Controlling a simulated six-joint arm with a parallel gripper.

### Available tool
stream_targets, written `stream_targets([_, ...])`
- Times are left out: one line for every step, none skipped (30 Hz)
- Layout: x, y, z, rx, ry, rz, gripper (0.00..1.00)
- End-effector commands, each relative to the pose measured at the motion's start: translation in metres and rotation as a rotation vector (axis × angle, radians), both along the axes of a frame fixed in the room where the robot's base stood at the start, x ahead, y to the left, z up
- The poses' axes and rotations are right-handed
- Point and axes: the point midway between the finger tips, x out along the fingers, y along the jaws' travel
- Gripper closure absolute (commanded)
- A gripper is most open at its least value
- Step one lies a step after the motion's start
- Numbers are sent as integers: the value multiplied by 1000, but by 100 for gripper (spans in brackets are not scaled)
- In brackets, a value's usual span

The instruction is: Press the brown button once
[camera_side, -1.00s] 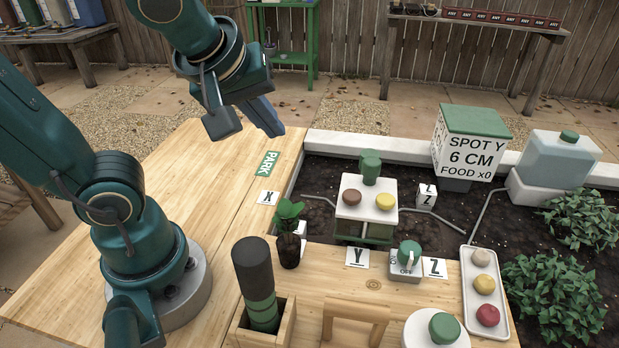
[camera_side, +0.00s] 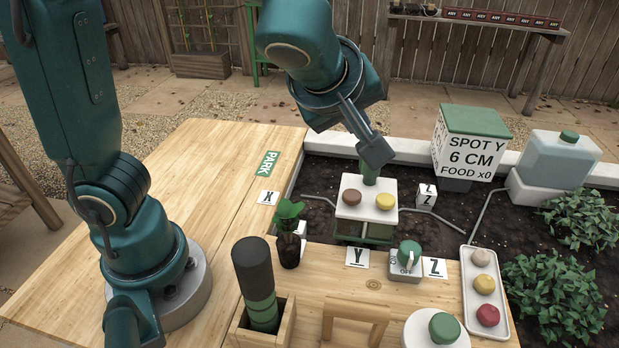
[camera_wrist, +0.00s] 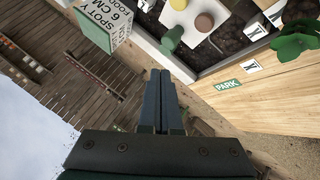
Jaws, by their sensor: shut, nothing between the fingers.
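The brown button (camera_side: 351,197) is a round brown dome on the left of a white-topped stand (camera_side: 350,212). A yellow button (camera_side: 385,202) sits to its right on the same top.
A sign box (camera_side: 468,145) reading "SPOT Y 6 CM FOOD x0" and a water tank (camera_side: 558,158) stand to the right. A potted seedling (camera_side: 289,235), a green dial (camera_side: 409,255) and a tray of domes (camera_side: 466,300) are nearer. The wooden deck around PARK (camera_side: 267,164) is clear.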

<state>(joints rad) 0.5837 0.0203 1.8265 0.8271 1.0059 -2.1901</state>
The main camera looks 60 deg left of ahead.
Motion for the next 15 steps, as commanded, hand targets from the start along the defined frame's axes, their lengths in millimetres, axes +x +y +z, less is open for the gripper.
stream_targets([0,0,0,0,0,0,100])
stream_targets([0,0,0,0,1,1,100])
stream_targets([0,0,0,0,1,1,100])
stream_targets([0,0,-1,0,1,1,100])
stream_targets([0,0,-2,0,1,1,100])
stream_targets([0,0,-4,2,2,1,100])
stream_targets([0,0,-6,2,2,1,100])
stream_targets([0,1,-8,3,3,2,100])
stream_targets([0,1,-12,3,3,2,100])
stream_targets([0,1,-15,3,3,2,100])
stream_targets([0,1,-19,5,4,0,100])
stream_targets([-1,1,-24,4,5,0,100])
stream_targets([-1,1,-29,5,5,0,100])
stream_targets([-1,1,-33,5,7,-1,100])
stream_targets([-1,0,-39,4,6,-2,100])
